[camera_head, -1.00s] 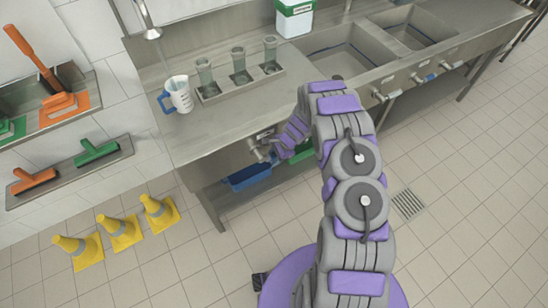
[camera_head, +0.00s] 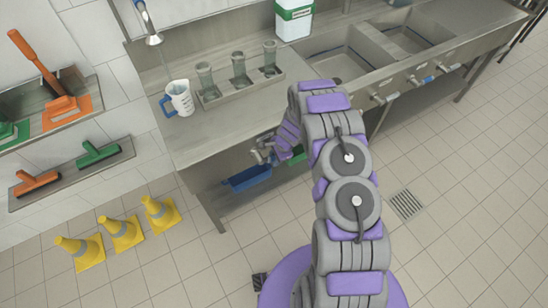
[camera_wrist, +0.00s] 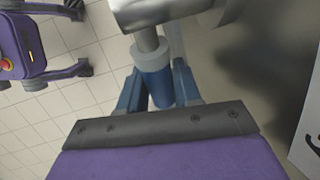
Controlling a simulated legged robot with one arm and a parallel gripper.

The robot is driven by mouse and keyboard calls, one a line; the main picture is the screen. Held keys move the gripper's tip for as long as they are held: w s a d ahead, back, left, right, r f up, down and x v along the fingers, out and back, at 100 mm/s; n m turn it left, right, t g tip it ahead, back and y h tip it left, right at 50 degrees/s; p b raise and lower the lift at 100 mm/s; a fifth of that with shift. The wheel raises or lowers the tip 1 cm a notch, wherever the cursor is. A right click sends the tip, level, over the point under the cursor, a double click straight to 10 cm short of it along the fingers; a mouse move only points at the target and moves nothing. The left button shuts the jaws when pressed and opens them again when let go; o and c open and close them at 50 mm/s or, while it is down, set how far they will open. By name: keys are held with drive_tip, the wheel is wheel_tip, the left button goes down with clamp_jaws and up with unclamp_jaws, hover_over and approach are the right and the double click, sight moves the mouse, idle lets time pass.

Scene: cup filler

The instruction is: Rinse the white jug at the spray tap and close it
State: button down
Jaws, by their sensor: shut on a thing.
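The white jug (camera_head: 180,99) with a blue handle stands upright on the left of the steel counter. The spray tap (camera_head: 152,36) hangs from above at the back left; I cannot tell whether its nozzle is straight over the jug. My gripper (camera_wrist: 158,88) is at the counter's front edge, below and right of the jug. Its fingers are shut on a blue valve handle (camera_wrist: 154,80) with a grey collar, under a metal valve body (camera_wrist: 165,12). In the head view my arm partly hides this spot. No water is clearly visible.
A rack (camera_head: 240,89) with several grey cups stands right of the jug. A white and green container (camera_head: 295,20) is behind it. Sinks (camera_head: 345,65) with front valves lie to the right. A blue bin (camera_head: 247,179) is under the counter. Yellow cones (camera_head: 120,233) stand on the floor left.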

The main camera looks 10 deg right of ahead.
drive_tip(key=shift+w+r, duration=0.1)
drive_tip(key=c, duration=0.9)
unclamp_jaws()
drive_tip(key=shift+o, duration=0.2)
drive_tip(key=p+v, duration=0.2)
drive_tip(key=v, duration=1.5)
drive_tip(key=shift+a+r, duration=0.1)
drive_tip(key=shift+r, duration=0.05)
